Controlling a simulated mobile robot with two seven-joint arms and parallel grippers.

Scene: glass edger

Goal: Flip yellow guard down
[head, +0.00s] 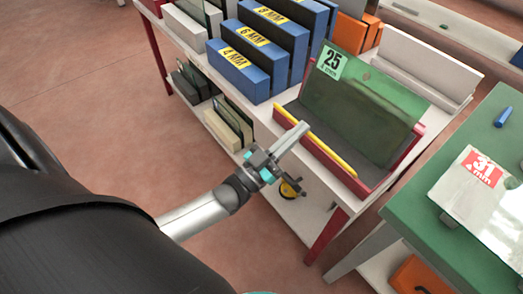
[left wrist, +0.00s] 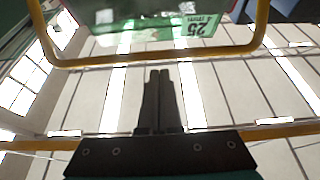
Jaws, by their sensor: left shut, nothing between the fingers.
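The yellow guard (head: 331,154) shows in the head view as a narrow bar along the front side of a red-edged tray (head: 404,160). In the left wrist view the yellow guard (left wrist: 150,60) is a U-shaped tube seen from below, ahead of the fingertips. My left gripper (head: 301,128) is shut and empty, its fingertips close to the far-left end of the guard. The closed fingers also show in the left wrist view (left wrist: 161,76). I cannot tell whether they touch the guard. My right gripper is out of view.
A green glass sheet (head: 365,100) labelled 25 leans in the tray. Blue slotted blocks (head: 238,68) stand left of it on the white table. A green table (head: 455,225) with a panel labelled 31 (head: 485,205) is at right. Open floor (head: 80,70) lies at left.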

